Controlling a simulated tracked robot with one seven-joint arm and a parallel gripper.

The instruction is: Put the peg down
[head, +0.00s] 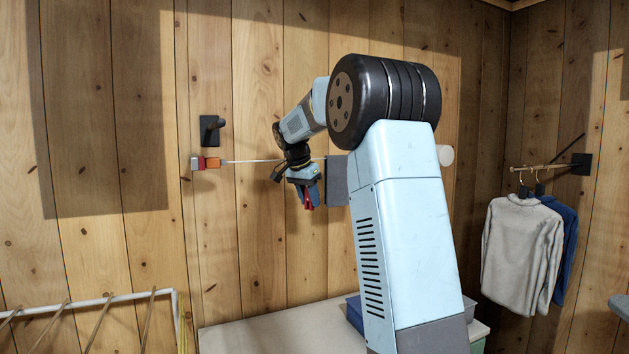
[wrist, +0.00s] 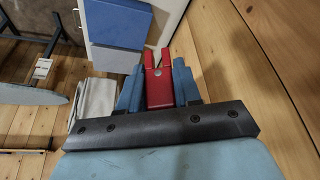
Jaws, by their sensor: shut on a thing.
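The red peg (wrist: 159,84) is held between the blue fingers of my gripper (wrist: 158,92) in the wrist view, its two prongs pointing away from the wrist. In the head view my gripper (head: 306,190) hangs in the air in front of the plank wall, pointing down. A bit of the red peg (head: 309,197) shows at its fingertips there. The peg touches nothing but the fingers, as far as I can see. The pale tabletop (head: 275,329) lies well below my gripper, partly hidden by my arm.
A thin line (head: 250,160) runs along the wall from a red and orange fitting (head: 206,162), behind my gripper. A white rack (head: 85,305) stands left. Clothes (head: 520,252) hang right.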

